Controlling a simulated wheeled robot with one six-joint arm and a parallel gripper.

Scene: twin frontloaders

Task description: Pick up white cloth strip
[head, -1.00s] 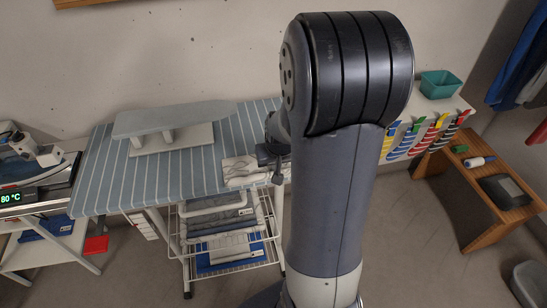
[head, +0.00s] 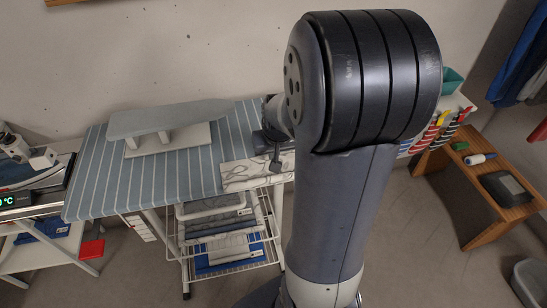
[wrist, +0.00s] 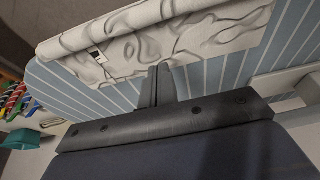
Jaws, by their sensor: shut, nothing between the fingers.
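A white cloth strip (head: 246,174) with grey wavy lines lies on the front right edge of the striped ironing board (head: 95,190). In the wrist view the cloth (wrist: 205,32) spans the top, its far edge rolled or folded over, with a small black-and-white tag near its left end. My gripper (head: 275,165) is over the cloth's right part in the head view. In the wrist view my gripper's fingers (wrist: 159,72) are together, with nothing between them, and their tips are at the cloth's near edge. I cannot tell whether they touch it.
A small sleeve board (head: 165,120) stands on the ironing board's back. A wire rack (head: 225,245) with folded cloths is below. A wooden bench (head: 480,200) is at right, and a teal bin (head: 453,80) is partly hidden by my arm.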

